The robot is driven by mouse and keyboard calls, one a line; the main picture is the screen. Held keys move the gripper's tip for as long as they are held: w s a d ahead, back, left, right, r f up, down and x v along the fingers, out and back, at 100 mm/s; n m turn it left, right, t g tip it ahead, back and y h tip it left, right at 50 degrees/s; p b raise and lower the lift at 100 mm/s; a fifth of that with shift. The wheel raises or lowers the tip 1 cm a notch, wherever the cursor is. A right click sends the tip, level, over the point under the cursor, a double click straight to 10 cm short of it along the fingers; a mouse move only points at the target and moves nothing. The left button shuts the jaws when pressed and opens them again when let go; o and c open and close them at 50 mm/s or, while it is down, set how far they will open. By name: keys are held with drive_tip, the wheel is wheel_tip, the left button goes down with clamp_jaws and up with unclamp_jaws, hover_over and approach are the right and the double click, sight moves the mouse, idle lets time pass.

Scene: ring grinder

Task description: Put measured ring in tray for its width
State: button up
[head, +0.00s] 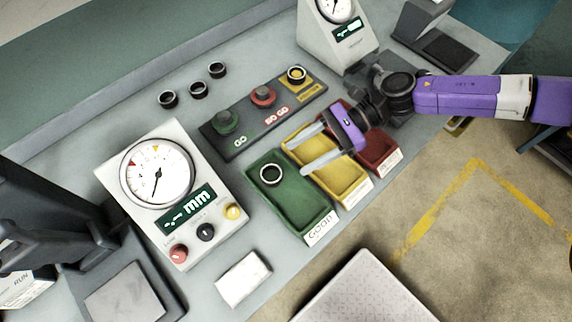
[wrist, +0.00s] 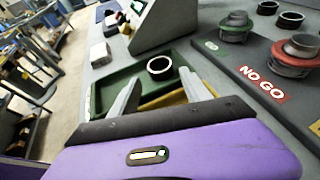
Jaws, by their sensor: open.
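A dark ring (head: 271,174) lies in the green tray (head: 308,226) labelled GOOD. The same ring shows in the wrist view (wrist: 160,67) inside the green tray (wrist: 186,55). My gripper (head: 312,149) is open and empty, with its fingers over the yellow tray and the near edge of the green tray. In the wrist view the fingertips (wrist: 160,82) stand apart, with the ring beyond them. The yellow tray (head: 353,190) and the red tray (head: 389,160) look empty where visible; my gripper hides part of both.
Three dark rings (head: 199,89) stand at the back of the bench. A dark board (head: 240,133) holds green GO, red NO GO and yellow gauges. A second dial device (head: 335,40) is behind my gripper. A white block (head: 243,278) lies near the front edge.

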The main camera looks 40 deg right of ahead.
drive_tip(key=shift+b+v, duration=0.45)
drive_tip(key=shift+v, duration=1.95)
